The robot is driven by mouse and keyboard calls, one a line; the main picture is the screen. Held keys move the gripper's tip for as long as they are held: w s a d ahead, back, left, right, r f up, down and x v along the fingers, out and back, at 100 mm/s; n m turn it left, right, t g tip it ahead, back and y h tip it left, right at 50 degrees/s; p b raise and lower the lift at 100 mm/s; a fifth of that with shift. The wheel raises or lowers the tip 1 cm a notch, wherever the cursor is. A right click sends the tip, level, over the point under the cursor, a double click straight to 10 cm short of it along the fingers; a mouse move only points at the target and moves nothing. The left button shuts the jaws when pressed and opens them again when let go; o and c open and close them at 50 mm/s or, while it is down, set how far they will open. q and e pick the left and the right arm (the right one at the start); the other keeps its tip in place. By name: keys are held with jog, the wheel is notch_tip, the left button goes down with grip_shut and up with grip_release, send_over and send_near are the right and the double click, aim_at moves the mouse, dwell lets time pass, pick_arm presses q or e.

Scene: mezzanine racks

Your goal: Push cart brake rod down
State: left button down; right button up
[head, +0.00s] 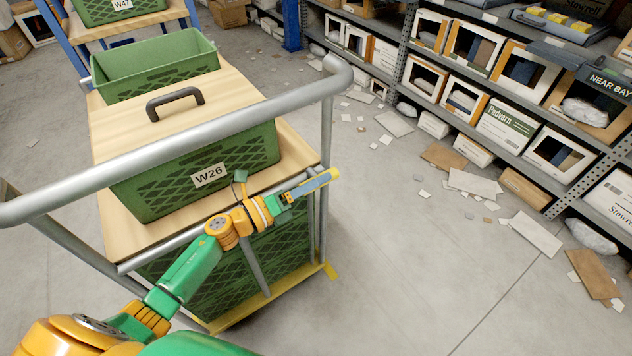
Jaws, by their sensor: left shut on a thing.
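The cart (110,128) has wooden decks, a grey tubular push handle (200,138) and a yellow base edge (230,315). My left gripper (312,186) is at the cart's near right corner, below the push handle. It is shut on what looks like the brake rod (311,222), a thin grey upright beside the corner post. The fingers cover the grip point, so the exact contact is hard to see. A yellow foot (330,271) shows at the bottom of that corner. My right gripper is not in view.
Grey shelving (400,70) with boxes lines the right. Cardboard scraps (535,233) litter the floor, which is otherwise open right of the cart.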

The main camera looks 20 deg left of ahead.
pick_arm(q)
jog(key=c, duration=0.6)
grip_release()
jog(key=shift+f, duration=0.15)
jog(key=v, duration=0.7)
jog(key=shift+b, duration=0.45)
